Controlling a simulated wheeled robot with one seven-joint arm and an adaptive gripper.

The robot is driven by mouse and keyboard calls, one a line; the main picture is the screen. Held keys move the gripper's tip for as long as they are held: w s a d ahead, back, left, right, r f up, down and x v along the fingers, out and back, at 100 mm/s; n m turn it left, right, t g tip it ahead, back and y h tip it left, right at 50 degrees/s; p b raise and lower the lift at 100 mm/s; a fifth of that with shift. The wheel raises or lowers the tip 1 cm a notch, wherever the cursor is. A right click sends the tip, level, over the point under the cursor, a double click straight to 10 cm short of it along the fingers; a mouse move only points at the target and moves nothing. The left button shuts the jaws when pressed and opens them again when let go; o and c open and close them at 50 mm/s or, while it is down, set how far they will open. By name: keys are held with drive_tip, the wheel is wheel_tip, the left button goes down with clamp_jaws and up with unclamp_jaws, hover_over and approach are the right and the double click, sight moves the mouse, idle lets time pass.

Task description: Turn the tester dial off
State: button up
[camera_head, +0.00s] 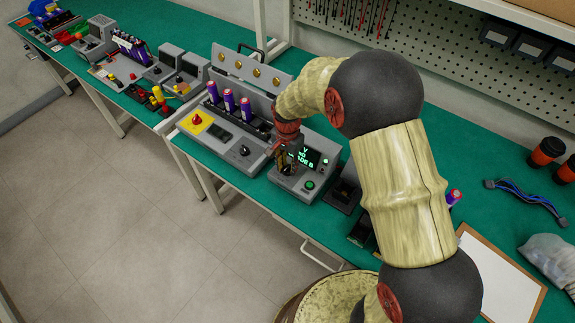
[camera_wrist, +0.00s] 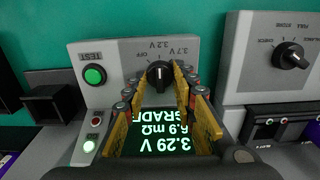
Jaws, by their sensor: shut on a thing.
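The grey tester (camera_head: 308,168) stands on the green bench, its screen (camera_head: 308,156) lit. In the wrist view the screen (camera_wrist: 160,132) is upside down and reads 3.29 V and 6.9 mΩ, with a grade line partly covered. The black dial (camera_wrist: 158,74) has OFF, 3.2V and 3.7V marks around it; its white pointer line points about at 3.2V. My gripper (camera_wrist: 159,80) has its yellow fingers on either side of the dial, shut on it. In the head view my gripper (camera_head: 285,160) is over the tester and hides the dial.
A green TEST button (camera_wrist: 94,75) sits beside the dial. A grey box with a balance knob (camera_wrist: 291,56) is close by on the right in the wrist view. In the head view, a panel with purple cells (camera_head: 229,100) is left of the tester. A clipboard (camera_head: 500,280) lies at right.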

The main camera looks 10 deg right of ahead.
sight(287, 167)
drive_tip(key=shift+c, duration=1)
drive_tip(key=shift+n+p, duration=0.35)
drive_tip(key=shift+n, duration=0.05)
drive_tip(key=shift+c, duration=0.2)
drive_tip(key=n+p, duration=0.2)
drive_tip(key=shift+r+n, duration=0.15)
drive_tip(key=shift+n, duration=0.15)
drive_tip(key=shift+w+n+p, duration=0.1)
drive_tip(key=shift+n+p, duration=1.15)
drive_tip(key=shift+n, duration=1.05)
drive_tip(key=o, duration=1.2)
drive_tip(key=shift+c, duration=0.2)
wheel_tip(287, 167, up, 12)
